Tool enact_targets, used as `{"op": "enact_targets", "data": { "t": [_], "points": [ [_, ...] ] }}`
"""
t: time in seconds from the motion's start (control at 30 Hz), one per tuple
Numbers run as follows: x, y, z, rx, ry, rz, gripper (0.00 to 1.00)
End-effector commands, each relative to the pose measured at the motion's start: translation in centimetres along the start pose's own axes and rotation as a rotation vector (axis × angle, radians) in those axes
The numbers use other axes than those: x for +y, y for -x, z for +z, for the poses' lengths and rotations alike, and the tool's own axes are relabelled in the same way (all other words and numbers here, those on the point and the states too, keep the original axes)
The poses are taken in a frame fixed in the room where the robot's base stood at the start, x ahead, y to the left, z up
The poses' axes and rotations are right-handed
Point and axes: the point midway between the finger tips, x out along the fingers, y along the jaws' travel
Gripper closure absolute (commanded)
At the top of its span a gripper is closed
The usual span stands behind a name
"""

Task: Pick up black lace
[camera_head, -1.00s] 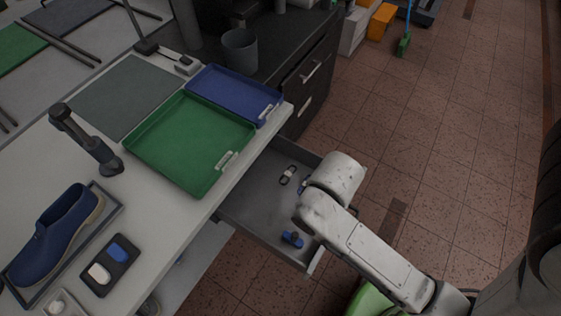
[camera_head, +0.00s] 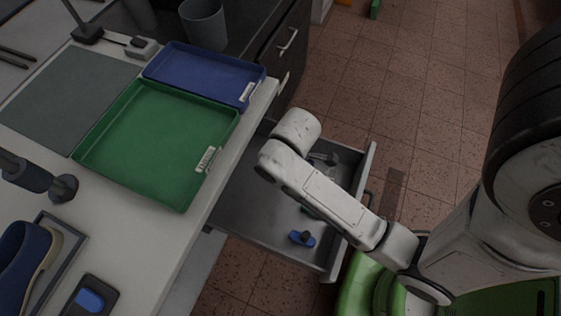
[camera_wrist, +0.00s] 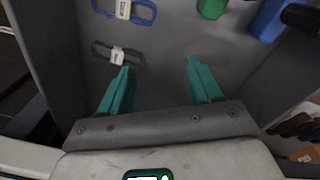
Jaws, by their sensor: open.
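In the wrist view, the black lace (camera_wrist: 104,48) is a flat dark loop with a white band, lying on the grey drawer floor at upper left. My gripper (camera_wrist: 158,65) is open, with two teal fingers and nothing between them. The left fingertip appears near the right end of the black lace; I cannot tell whether they touch. A blue lace (camera_wrist: 143,14) with a white band lies just beyond it. In the head view, my arm hides the laces, and I cannot make out the gripper's fingers.
The open drawer (camera_head: 245,205) has walls close around my gripper. A blue item (camera_head: 301,239) lies in the drawer; a green item (camera_wrist: 212,8) shows at the wrist view's top. The table holds a green tray (camera_head: 150,140) and a blue tray (camera_head: 205,78).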

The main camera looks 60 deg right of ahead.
Motion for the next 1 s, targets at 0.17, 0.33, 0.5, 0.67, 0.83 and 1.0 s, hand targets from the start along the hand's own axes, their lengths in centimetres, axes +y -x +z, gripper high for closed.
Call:
{"op": "enact_targets", "data": {
  "t": [0.17, 0.33, 0.5, 0.67, 0.83, 1.0],
  "points": [
    [3.0, 0.3, -0.5, -0.011, 0.307, -0.013, 0.36],
    [6.0, 1.6, -0.6, -0.015, 0.626, -0.033, 0.36],
    [8.3, 2.7, -0.5, -0.011, 0.886, -0.053, 0.36],
    [9.4, 3.1, -0.3, -0.006, 1.017, -0.063, 0.36],
    [9.5, 1.7, -0.2, -0.006, 1.050, -0.069, 0.36],
    [9.3, -0.9, -0.1, -0.006, 1.048, -0.068, 0.36]
  ]
}}
